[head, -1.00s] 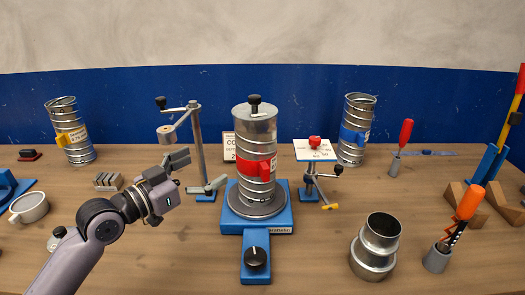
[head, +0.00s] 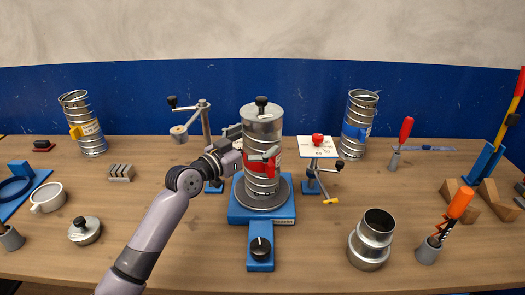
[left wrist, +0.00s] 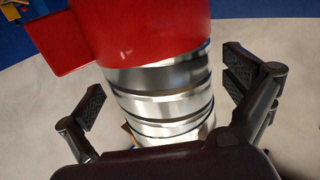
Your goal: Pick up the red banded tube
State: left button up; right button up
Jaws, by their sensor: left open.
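The red banded tube (head: 262,181) stands upright on a round metal plate on a blue base (head: 236,214). It is ribbed silver metal with a red band and tag, and a lid with a black knob on top. My left gripper (head: 253,144) is open at the tube's upper half, one finger behind its left edge and one across its front. In the left wrist view the tube (left wrist: 165,104) fills the space between the spread fingers, with gaps at both sides. The red band shows large at the top there. My right gripper is not in view.
A crank stand (head: 205,125) is close behind my left gripper. A white-topped stand (head: 315,148) stands just right of the tube. A yellow-tagged tube (head: 88,137) and a blue-tagged tube (head: 356,142) stand at the back. A stepped metal collar (head: 371,241) is front right.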

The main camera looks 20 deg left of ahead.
pick_arm(q)
jog(key=shift+x, duration=1.2)
jog(key=shift+c, duration=0.6)
jog(key=c, duration=1.6)
jog(key=shift+r, duration=0.15)
jog(key=shift+c, duration=0.2)
